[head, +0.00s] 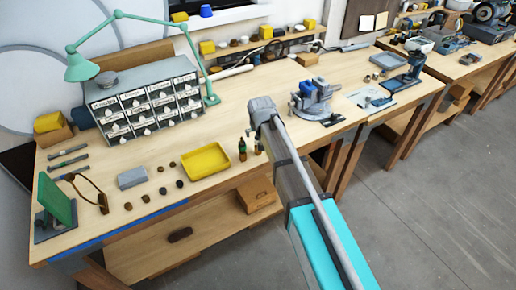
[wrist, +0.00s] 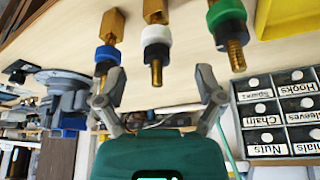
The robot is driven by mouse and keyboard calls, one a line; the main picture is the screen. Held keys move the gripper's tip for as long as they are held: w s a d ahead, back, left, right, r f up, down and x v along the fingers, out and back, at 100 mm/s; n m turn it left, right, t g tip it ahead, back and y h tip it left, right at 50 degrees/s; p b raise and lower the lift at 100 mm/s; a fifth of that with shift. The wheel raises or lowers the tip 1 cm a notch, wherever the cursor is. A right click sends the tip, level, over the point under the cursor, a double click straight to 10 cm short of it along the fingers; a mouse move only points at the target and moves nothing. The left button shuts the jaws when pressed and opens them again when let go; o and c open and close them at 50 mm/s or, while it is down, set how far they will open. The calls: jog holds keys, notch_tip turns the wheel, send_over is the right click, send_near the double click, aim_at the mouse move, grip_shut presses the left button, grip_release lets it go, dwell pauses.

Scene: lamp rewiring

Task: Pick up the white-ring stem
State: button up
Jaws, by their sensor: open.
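The white-ring stem (wrist: 156,36) is a brass threaded piece with a white collar and a black band. In the wrist view it shows at the top, between the fingers of my gripper (wrist: 160,82) and just beyond their tips. My gripper is open and empty. A blue-ring stem (wrist: 106,56) is close to the left fingertip. A green-ring stem (wrist: 227,18) is at the upper right, beyond the right finger.
A labelled drawer cabinet (head: 148,100) and a green lamp (head: 92,68) stand at the back left of the workbench (head: 110,222). A yellow tray (head: 206,161) lies left of the stems. A blue vise-like device (head: 313,98) stands to the right.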

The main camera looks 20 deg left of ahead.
aim_at(258, 139)
jog(key=shift+b+x, duration=2.15)
jog(key=shift+x, duration=0.3)
jog(key=shift+d, duration=0.15)
grip_shut()
